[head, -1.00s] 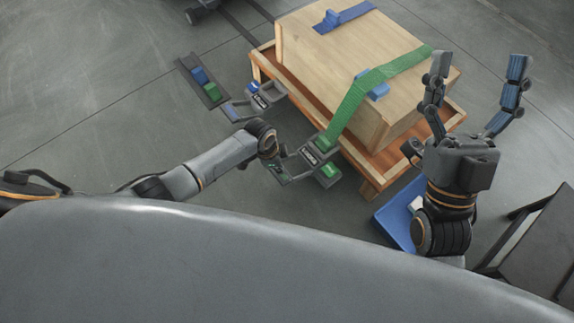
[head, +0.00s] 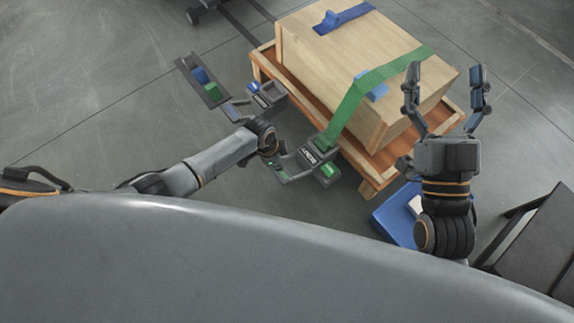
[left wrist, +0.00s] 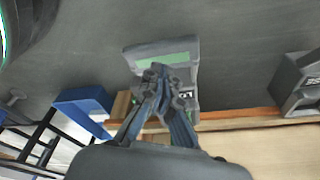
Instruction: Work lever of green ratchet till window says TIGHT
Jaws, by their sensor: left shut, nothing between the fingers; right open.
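The green ratchet (head: 312,156) hangs at the near left side of the wooden crate, at the lower end of the green strap (head: 350,104). Its grey lever (head: 288,172) reaches out to the left. Its small window (left wrist: 186,95) shows in the left wrist view, partly behind my fingers; its word is too small to read. My left gripper (head: 277,150) is shut and empty beside the lever. In the left wrist view its closed fingertips (left wrist: 158,78) overlap the grey part with a green panel (left wrist: 165,60); contact is unclear. My right gripper (head: 445,100) is open and empty.
The wooden crate (head: 350,50) stands on a wooden pallet (head: 372,186). A blue ratchet (head: 268,98) is left of the green one, with a blue strap (head: 343,16). A dark plate with blue and green blocks (head: 203,80) is further left. A blue bin (head: 392,217) is below the right gripper.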

